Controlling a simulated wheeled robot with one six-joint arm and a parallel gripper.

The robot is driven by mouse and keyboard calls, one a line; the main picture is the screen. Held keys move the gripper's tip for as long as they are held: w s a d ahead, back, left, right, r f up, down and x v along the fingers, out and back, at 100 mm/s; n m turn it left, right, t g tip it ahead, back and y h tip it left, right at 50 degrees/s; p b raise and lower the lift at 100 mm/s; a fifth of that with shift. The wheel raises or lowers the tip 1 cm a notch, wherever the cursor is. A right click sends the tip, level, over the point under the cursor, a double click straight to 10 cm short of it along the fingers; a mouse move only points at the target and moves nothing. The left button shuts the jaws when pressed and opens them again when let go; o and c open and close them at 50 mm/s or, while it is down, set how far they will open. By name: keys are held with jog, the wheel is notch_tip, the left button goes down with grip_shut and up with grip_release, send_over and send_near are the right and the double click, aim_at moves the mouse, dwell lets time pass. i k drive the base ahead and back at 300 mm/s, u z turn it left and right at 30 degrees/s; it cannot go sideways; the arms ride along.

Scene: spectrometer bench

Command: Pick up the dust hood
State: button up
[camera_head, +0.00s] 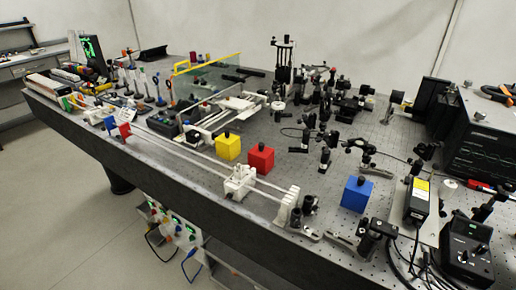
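Three box-shaped covers with black knobs on top stand on the bench: a yellow one (228,148), a red one (260,159) and a blue one (356,194). The yellow and red ones stand near each other mid-bench, behind the white rail. The blue one stands apart at the right, among black optical mounts. I cannot tell which of them, if any, is the dust hood. My gripper is not in view.
The perforated bench (290,180) is crowded. A white carriage (239,182) sits on the long rail at the front. A clear panel with a yellow edge (208,66) stands at the back left. A black instrument (468,250) and cables fill the front right.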

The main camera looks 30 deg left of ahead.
aim_at(260, 157)
jog(key=u, duration=1.1)
